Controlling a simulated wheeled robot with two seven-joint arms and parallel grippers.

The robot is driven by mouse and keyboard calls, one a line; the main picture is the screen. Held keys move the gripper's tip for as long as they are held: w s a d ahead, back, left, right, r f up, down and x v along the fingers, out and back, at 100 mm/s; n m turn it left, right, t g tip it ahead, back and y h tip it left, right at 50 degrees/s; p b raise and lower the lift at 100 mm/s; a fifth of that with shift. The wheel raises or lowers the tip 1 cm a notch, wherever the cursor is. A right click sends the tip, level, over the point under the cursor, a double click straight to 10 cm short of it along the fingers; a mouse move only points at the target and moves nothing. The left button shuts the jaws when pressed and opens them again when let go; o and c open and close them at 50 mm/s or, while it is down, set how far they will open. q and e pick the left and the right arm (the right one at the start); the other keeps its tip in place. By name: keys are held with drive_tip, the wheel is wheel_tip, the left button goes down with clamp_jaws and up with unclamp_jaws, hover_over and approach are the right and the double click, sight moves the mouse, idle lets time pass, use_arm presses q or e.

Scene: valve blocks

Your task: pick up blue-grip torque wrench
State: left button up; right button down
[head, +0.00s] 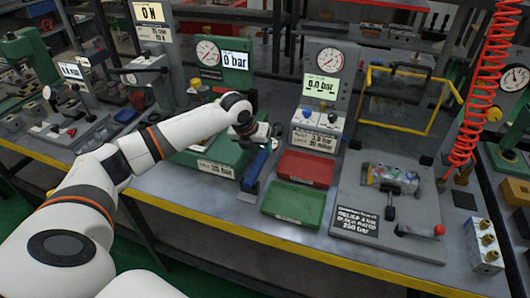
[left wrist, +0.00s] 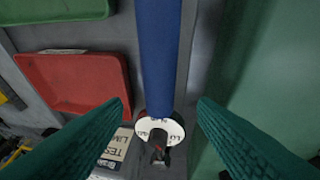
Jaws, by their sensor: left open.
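The blue-grip torque wrench (head: 257,164) lies on the grey bench between a green test stand and the small trays. In the left wrist view its blue grip (left wrist: 157,50) runs down the middle to a white dial ring (left wrist: 160,130) with dark marks. My left gripper (head: 264,130) is over the wrench's far part in the head view. In the left wrist view its two teal fingers are apart, one on each side of the wrench, with visible gaps and nothing held. Its fingertips are hard to make out in the head view. My right gripper does not show.
A red tray (head: 306,168) and a green tray (head: 293,204) sit right of the wrench. The green test stand (head: 215,154) stands close on its left. A white-faced gauge unit (head: 318,127) stands behind the trays. A grey plate (head: 380,240) with fittings lies farther right.

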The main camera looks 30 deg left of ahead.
sight(262, 153)
use_arm(q)
drive_tip(key=shift+w+f, duration=0.15)
drive_tip(key=shift+f, duration=0.15)
drive_tip(key=x, duration=0.4)
drive_tip(key=shift+d+f+p, duration=0.15)
drive_tip(key=shift+f+p, duration=0.05)
drive_tip(key=shift+p, duration=0.15)
drive_tip(key=shift+f, duration=0.3)
drive_tip(key=shift+c, duration=0.3)
clamp_jaws()
drive_tip(key=shift+w+r, duration=0.1)
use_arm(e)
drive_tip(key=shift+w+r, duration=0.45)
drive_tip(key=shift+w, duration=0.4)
